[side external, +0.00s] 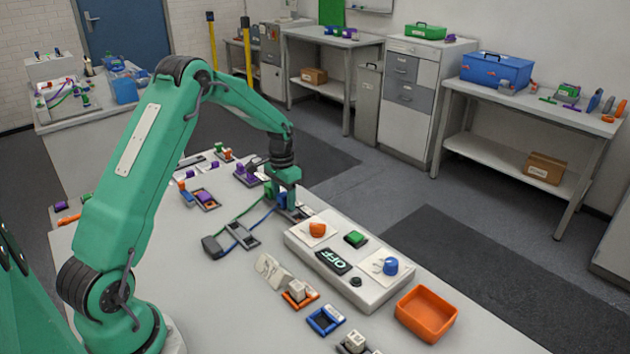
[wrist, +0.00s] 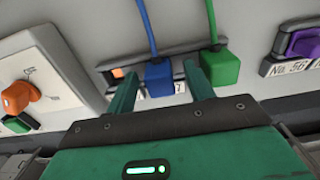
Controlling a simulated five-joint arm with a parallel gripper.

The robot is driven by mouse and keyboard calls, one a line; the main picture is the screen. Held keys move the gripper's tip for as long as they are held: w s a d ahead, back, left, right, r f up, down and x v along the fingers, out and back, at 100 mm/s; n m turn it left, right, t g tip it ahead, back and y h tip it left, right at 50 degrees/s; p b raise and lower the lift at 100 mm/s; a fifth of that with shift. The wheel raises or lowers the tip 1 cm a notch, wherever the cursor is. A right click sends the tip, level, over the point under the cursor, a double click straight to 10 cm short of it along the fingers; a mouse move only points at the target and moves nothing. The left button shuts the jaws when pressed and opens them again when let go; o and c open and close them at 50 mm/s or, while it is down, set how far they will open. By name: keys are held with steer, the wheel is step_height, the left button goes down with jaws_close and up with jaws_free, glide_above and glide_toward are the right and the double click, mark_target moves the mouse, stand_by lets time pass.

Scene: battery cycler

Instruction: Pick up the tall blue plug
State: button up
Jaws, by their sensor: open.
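The blue plug (wrist: 158,78), with a blue cable (wrist: 147,30) running up from it, sits at a grey holder (wrist: 148,55) in the wrist view. My gripper (wrist: 158,70) is open, with one finger on each side of the blue plug. I cannot tell whether the fingers touch it. A green plug (wrist: 222,66) with a green cable stands just right of the right finger. In the side view my gripper (side external: 290,207) is low over the bench, behind the control box, and hides the plug there.
A white control box (side external: 345,285) with an orange knob (side external: 317,229), a green button (side external: 356,239) and a blue knob (side external: 390,266) stands close to my gripper. A purple plug (wrist: 305,44) is at the right in the wrist view. An orange tray (side external: 426,313) lies near the bench's edge.

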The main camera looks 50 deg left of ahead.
mark_target(285, 196)
steer(key=c, duration=1.1)
steer(key=shift+r, duration=0.2)
steer(key=shift+r, duration=0.6)
steer(key=r, duration=0.1)
steer(key=d+r, duration=0.1)
steer(key=r, duration=0.1)
steer(key=shift+r, duration=0.1)
steer(key=d+r, duration=0.2)
steer(key=d, duration=0.1)
steer(key=s+d+r, duration=0.1)
steer(key=d+r, duration=0.1)
steer(key=d, duration=0.2)
steer(key=d+r, duration=0.2)
steer(key=d, duration=0.1)
steer(key=shift+s+d+r, duration=0.1)
steer(key=shift+s+d, duration=0.2)
steer(key=shift+s, duration=0.05)
steer(key=shift+a, duration=0.1)
